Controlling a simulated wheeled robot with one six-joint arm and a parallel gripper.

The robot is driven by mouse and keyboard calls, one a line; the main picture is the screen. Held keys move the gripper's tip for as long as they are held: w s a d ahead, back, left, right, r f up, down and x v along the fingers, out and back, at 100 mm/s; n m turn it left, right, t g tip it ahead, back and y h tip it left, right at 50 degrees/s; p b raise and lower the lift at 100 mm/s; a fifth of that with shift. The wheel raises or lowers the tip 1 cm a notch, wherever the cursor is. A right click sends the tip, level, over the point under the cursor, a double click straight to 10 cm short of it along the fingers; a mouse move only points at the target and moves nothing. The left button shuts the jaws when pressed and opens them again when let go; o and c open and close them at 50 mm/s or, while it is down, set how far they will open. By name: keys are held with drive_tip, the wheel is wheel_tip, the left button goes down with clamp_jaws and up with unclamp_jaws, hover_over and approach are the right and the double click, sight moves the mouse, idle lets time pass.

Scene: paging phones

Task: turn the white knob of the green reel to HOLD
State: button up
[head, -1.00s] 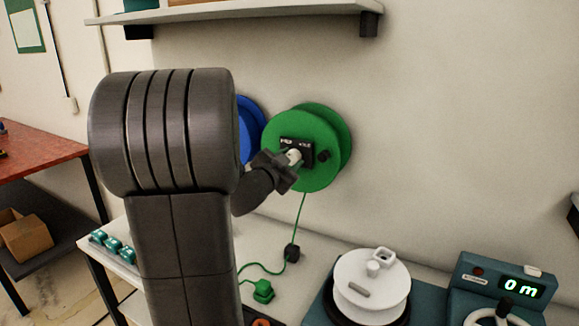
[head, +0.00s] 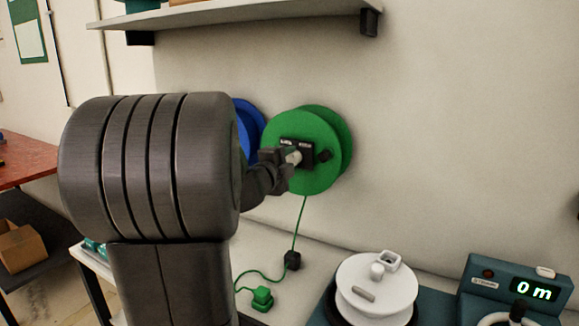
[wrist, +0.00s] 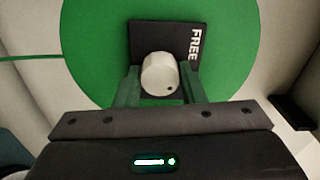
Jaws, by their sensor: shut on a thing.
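The green reel (head: 315,182) hangs on the wall, and its green face also fills much of the wrist view (wrist: 235,50). A black plate (wrist: 145,35) on its face carries the word FREE along the right side in the wrist view; other lettering cannot be read. The white knob (wrist: 159,72) sits on this plate, with a small dark dot at its lower right edge. My gripper (head: 288,158) is shut on the white knob, one finger on each side of it in the wrist view (wrist: 160,82). HOLD is not readable in either view.
A blue reel (head: 247,125) hangs just left, partly behind my arm. Below are a green cord with a plug (head: 262,298), a white spool (head: 375,285) and a meter reading 0 m (head: 520,285). A shelf (head: 250,15) runs above.

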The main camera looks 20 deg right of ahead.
drive_tip(key=shift+f+m, duration=0.1)
drive_tip(key=shift+m, duration=0.5)
drive_tip(key=shift+b, duration=0.3)
drive_tip(key=o, duration=1)
drive_tip(key=v, duration=1.4)
drive_tip(key=shift+d, duration=0.1)
